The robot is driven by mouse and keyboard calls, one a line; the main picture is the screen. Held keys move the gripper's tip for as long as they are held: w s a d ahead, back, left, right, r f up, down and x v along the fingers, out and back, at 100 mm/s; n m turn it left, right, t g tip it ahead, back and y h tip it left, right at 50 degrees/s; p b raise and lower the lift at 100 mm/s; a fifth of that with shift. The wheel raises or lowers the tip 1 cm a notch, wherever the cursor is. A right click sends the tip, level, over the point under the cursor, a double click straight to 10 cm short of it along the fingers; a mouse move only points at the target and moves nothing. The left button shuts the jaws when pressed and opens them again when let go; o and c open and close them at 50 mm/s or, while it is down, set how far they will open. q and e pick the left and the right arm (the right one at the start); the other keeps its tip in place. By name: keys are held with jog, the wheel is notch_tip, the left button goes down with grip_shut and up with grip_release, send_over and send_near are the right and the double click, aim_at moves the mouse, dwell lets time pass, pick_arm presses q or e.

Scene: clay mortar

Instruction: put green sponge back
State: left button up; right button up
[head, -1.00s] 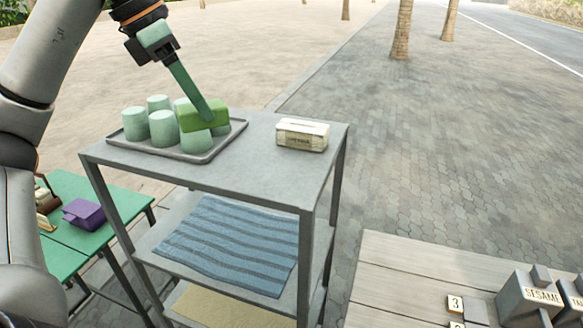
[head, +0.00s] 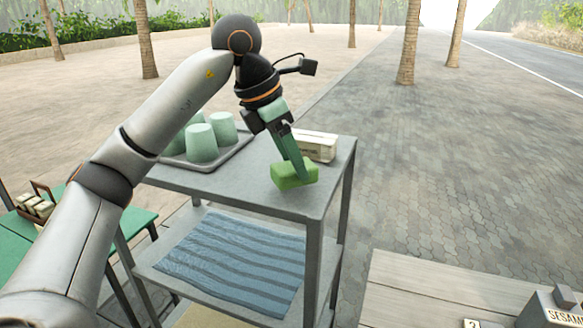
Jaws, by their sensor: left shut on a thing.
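The green sponge (head: 294,174) is a small block at the front right part of the grey shelf unit's top (head: 235,184). My left gripper (head: 299,164) is shut on the sponge, with its green fingers reaching down from above. I cannot tell whether the sponge touches the top or hangs just over it. My right gripper is not in view.
A grey tray (head: 236,152) with mint cups (head: 201,143) stands left of the sponge, partly behind my arm. A cream box (head: 319,147) sits behind the sponge. A blue striped towel (head: 235,255) lies on the shelf below. A wooden table (head: 420,288) is at lower right.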

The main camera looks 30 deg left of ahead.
pick_arm(q)
jog(key=shift+f, duration=0.85)
jog(key=shift+f, duration=0.1)
jog(key=o, duration=1.2)
jog(key=p+v, duration=0.2)
jog(key=v, duration=1)
jog(key=shift+p, duration=0.3)
